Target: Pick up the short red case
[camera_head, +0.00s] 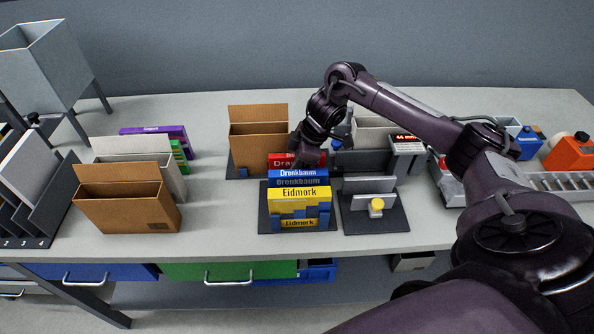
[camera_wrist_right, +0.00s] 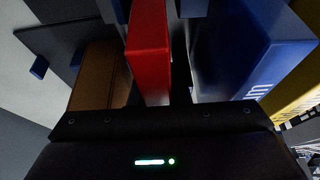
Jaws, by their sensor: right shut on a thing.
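The short red case (camera_head: 281,160) stands at the back of a row of cases in a dark holder, behind the blue "Drenkbaum" cases and the yellow "Eidmork" case (camera_head: 300,194). My right gripper (camera_head: 310,155) is down at the back of this row, shut on the red case. In the right wrist view the red case (camera_wrist_right: 148,52) stands out from the gripper's middle, with the blue case (camera_wrist_right: 240,45) close on its right. The gripper hides part of the red case in the head view. My left gripper is not in view.
A brown cardboard box (camera_head: 258,135) stands just behind the row. A dark stand with a yellow knob (camera_head: 376,205) is close on the right. More cardboard boxes (camera_head: 128,208) and a grey hopper (camera_head: 45,65) are on the left. The table front is clear.

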